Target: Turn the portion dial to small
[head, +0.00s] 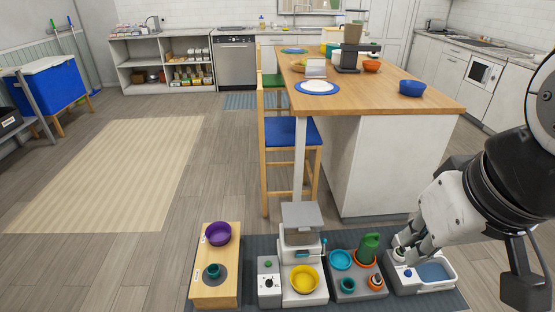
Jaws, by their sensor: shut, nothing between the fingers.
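A feeder with a grey hopper (302,217) and a white body stands at the front middle. A yellow bowl (304,280) sits in its base, and a teal lever (311,252) is on its front. A narrow white control panel (268,291) stands at its left, with a green knob (268,264) and a small dark part below. Which part is the portion dial, and its setting, are too small to tell. My gripper (408,252) is shut and empty at the right, over the upper left of a white water unit (447,285), well right of the feeder; contact cannot be told.
A wooden stand (204,290) with a purple bowl (218,233) and teal cup is at the left. A grey tray (337,294) with a green can (369,247), blue bowl and orange items lies between feeder and water unit. A wooden island (430,99) stands behind.

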